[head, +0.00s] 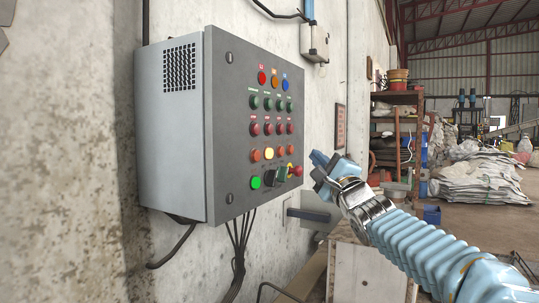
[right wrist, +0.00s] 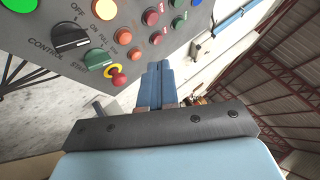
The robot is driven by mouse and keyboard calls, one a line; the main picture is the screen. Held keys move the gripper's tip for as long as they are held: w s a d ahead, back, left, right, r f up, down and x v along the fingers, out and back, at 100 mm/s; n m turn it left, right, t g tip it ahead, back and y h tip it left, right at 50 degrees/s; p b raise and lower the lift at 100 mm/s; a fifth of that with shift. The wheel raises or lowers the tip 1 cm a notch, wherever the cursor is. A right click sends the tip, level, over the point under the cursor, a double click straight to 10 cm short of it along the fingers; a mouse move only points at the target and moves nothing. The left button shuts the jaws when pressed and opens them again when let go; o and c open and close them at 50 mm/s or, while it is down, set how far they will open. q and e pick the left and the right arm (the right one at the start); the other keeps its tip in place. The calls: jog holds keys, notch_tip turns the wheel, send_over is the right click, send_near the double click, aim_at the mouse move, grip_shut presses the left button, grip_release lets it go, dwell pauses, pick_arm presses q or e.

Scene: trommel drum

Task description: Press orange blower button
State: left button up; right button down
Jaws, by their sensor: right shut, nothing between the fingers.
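The control box (head: 237,120) hangs on the wall, its grey panel covered with rows of coloured buttons. The right wrist view shows two orange buttons (right wrist: 123,36) (right wrist: 135,54); I cannot read which is the blower's. My right gripper (head: 319,167) is to the right of the panel's lower right corner, apart from it. Its blue fingers (right wrist: 160,84) are shut and empty. My left gripper is not in view.
A red mushroom button (right wrist: 117,75) on a yellow base, a green knob (right wrist: 98,58) and a black selector knob (right wrist: 71,37) stick out near the orange buttons. A shelf rack (head: 398,140) and white sacks (head: 482,175) stand farther back at the right.

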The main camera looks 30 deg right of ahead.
aim_at(269, 153)
jog(key=w+a+b, duration=0.3)
jog(key=w+a, duration=0.1)
jog(key=w, duration=0.3)
jog(key=shift+w, duration=0.4)
dwell(1.8)
jog(key=shift+w+a, duration=0.2)
jog(key=shift+w, duration=0.15)
